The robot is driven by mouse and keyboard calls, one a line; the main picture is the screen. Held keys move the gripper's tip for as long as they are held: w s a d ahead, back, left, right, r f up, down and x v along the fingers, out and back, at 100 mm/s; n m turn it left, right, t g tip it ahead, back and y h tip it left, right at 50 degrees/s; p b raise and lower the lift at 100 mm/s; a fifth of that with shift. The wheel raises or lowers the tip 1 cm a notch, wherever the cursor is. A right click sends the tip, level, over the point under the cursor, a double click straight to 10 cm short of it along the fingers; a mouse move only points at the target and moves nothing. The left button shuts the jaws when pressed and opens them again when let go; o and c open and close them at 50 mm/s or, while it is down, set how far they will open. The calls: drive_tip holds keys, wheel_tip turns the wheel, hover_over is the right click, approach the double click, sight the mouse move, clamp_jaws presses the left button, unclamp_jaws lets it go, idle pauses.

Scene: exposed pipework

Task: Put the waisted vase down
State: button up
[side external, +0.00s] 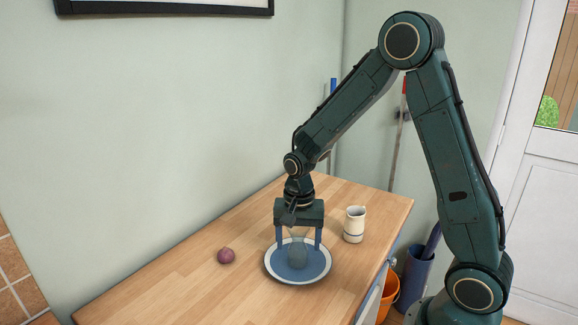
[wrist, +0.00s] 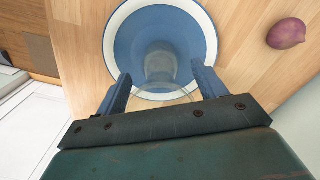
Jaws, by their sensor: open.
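The waisted vase (side external: 298,253) is see-through, grey-blue glass. It stands upright on a blue plate with a white rim (side external: 270,270). In the wrist view the vase (wrist: 160,68) shows over the middle of the plate (wrist: 122,22). My gripper (side external: 299,247) is above the plate, its two blue fingers pointing down on either side of the vase. In the wrist view my gripper (wrist: 163,84) is open, with a gap between each finger and the vase. The vase's underside is hidden.
A purple onion (side external: 226,256) lies on the wooden worktop (side external: 180,285) left of the plate; it also shows in the wrist view (wrist: 286,33). A cream jug (side external: 354,224) stands to the right, behind the plate. The front left of the worktop is clear.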

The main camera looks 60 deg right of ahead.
wheel_tip(320, 180, up, 12)
drive_tip(key=shift+f, duration=0.2)
idle(0.4)
idle(0.5)
drive_tip(key=s+a+r+n+t, duration=0.2)
drive_tip(key=s+r+n, duration=0.2)
drive_tip(key=s, duration=0.5)
drive_tip(key=s+a+r+n+t, duration=0.3)
drive_tip(key=s+r+n, duration=0.1)
drive_tip(key=s+n, duration=0.4)
drive_tip(key=shift+s+r+t, duration=0.3)
drive_tip(key=shift+s+r, duration=0.05)
drive_tip(key=shift+s, duration=0.35)
